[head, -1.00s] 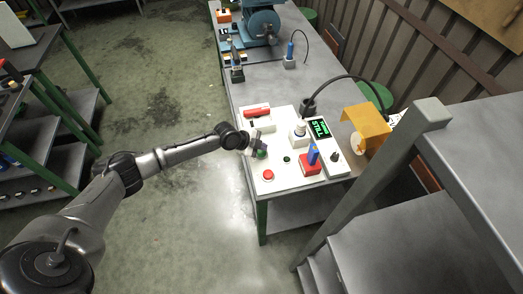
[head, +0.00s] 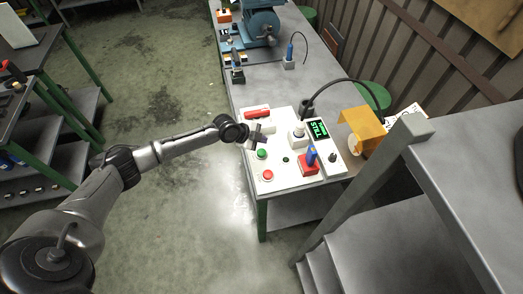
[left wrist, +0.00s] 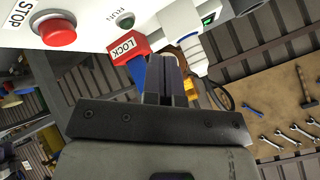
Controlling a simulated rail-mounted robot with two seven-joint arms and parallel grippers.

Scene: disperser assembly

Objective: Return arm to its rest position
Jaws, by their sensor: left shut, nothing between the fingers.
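My left arm (head: 170,150) reaches in from the left to the white control panel (head: 282,183) on the workbench. My left gripper (head: 262,140) is shut and empty, over the panel's left edge just beyond the green button (head: 261,154). In the left wrist view its fingers (left wrist: 166,75) are together, with the red LOCK block (left wrist: 128,47) and the red STOP button (left wrist: 58,32) beyond them. The red button also shows in the head view (head: 267,175). My right gripper is not in view.
The panel carries a red lock block with a blue part (head: 309,163), a green-lit display (head: 318,130) and a red switch (head: 257,113). An orange guard (head: 362,127) stands at right. A blue machine (head: 262,22) stands farther back. Open floor lies left of the bench.

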